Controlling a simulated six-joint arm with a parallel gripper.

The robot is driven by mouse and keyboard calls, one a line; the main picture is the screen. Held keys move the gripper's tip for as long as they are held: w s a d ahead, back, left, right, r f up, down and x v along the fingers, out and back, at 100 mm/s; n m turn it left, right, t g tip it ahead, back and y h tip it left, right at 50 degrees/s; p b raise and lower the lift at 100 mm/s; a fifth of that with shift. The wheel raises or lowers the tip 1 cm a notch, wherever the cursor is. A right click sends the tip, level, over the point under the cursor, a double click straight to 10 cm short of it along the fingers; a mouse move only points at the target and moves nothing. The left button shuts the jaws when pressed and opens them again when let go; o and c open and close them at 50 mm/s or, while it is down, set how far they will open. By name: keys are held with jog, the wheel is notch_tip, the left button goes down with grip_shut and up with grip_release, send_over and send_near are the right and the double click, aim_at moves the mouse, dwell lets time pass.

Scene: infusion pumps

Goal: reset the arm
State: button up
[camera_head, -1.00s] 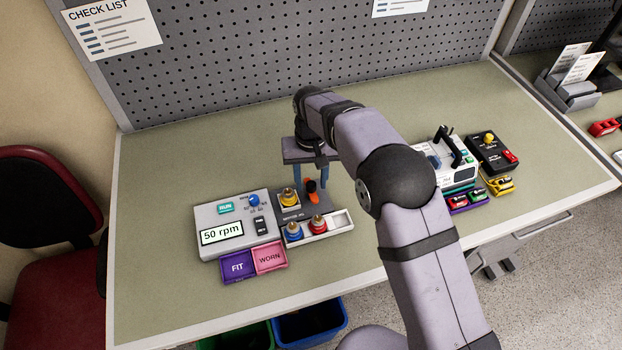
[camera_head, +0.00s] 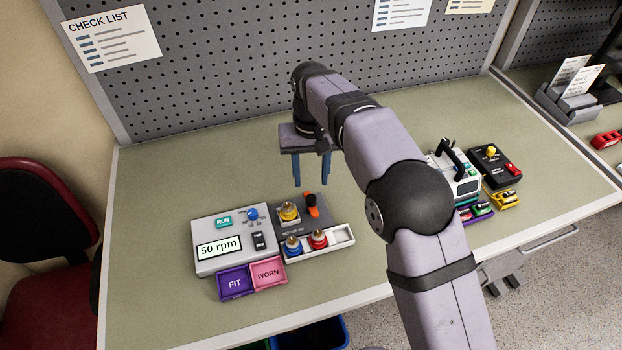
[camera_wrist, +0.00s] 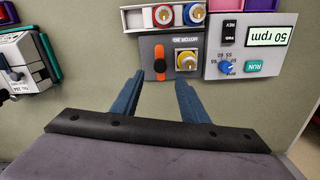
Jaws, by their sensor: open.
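My gripper (camera_head: 312,172) is open and empty, its blue fingers pointing down above the table, behind the grey motor base. In the wrist view my gripper (camera_wrist: 156,88) shows two blue fingers apart with nothing between them. The motor base (camera_head: 317,226) carries a yellow-and-metal piece (camera_head: 289,212) and an orange lever with a black knob (camera_head: 311,203); they also show in the wrist view, the yellow piece (camera_wrist: 187,61) and the orange lever (camera_wrist: 160,66). My gripper is apart from all of these.
A control box (camera_head: 230,258) reads 50 rpm. A white tray (camera_head: 342,235) holds a blue and a red piece and has an empty slot. Purple FIT (camera_head: 235,284) and pink WORN (camera_head: 268,272) trays lie in front. White and black devices (camera_head: 500,168) stand right. The left back table is clear.

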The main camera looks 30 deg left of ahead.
dwell(0.3)
jog(key=w+d+m, duration=0.1)
jog(key=d+m, duration=0.2)
jog(key=d, duration=1.9)
jog(key=s+d+f+m, duration=0.1)
jog(key=s+d+f, duration=0.1)
jog(key=s+d, duration=0.6)
jog(key=s+d+f+m, duration=0.2)
jog(key=s+d, duration=0.6)
jog(key=d, duration=0.2)
jog(key=shift+f+m, duration=0.15)
jog(key=shift+m, duration=0.15)
